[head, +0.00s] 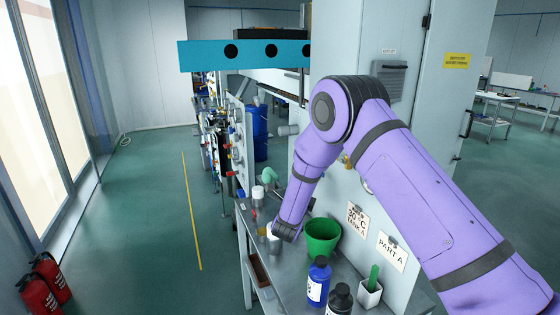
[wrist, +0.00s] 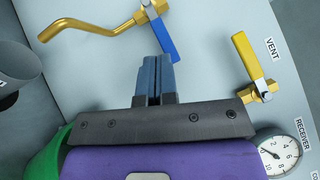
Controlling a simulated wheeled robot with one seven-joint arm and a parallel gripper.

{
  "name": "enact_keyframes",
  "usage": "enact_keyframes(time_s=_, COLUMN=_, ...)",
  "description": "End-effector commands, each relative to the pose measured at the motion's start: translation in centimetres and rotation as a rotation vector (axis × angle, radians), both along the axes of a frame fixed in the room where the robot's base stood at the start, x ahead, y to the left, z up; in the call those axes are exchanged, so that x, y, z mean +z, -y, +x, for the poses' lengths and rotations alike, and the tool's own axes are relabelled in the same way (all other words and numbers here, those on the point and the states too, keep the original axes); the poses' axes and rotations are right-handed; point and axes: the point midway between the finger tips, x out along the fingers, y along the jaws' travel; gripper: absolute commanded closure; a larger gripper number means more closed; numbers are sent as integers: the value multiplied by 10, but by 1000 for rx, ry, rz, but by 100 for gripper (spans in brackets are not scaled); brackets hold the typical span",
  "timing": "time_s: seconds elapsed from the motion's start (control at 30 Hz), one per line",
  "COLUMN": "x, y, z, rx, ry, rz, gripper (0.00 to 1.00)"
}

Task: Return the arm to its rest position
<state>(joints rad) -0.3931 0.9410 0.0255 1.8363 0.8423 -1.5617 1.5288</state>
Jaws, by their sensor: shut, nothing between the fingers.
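My gripper (wrist: 153,66) is shut and empty in the wrist view, its two blue fingers together. They point toward a grey panel (wrist: 205,45). A blue valve handle (wrist: 163,38) lies just beyond the fingertips; I cannot tell whether they touch. A yellow valve handle (wrist: 246,56) labelled VENT is to the right. In the head view my purple arm (head: 425,190) rises from the lower right, bends at the elbow and reaches down beside the panel. My fingers cannot be made out there.
A gauge (wrist: 280,155) labelled RECEIVER is beside the gripper. A green bucket (head: 322,240), a blue bottle (head: 318,280), a dark bottle (head: 340,300) and a white holder (head: 369,293) stand on the bench (head: 345,268) under my arm. Open floor (head: 140,210) lies left.

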Motion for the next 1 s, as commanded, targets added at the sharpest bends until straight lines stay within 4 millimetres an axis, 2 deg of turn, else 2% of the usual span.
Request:
enact_keyframes(time_s=0.03, x=19, y=4, z=4, rx=14, ry=-29, rz=-2, gripper=100)
enact_keyframes(time_s=0.23, x=82, y=15, z=10, rx=111, ry=-202, rz=-62, gripper=100)
enact_keyframes(time_s=0.47, x=148, y=27, z=-6, rx=244, ry=-384, rz=-181, gripper=100)
enact_keyframes(time_s=0.6, x=184, y=35, z=-27, rx=331, ry=-483, rz=-276, gripper=100)
enact_keyframes(time_s=0.77, x=219, y=45, z=-60, rx=431, ry=-592, rz=-403, gripper=100)
enact_keyframes(time_s=1.0, x=259, y=62, z=-127, rx=581, ry=-743, rz=-622, gripper=100)
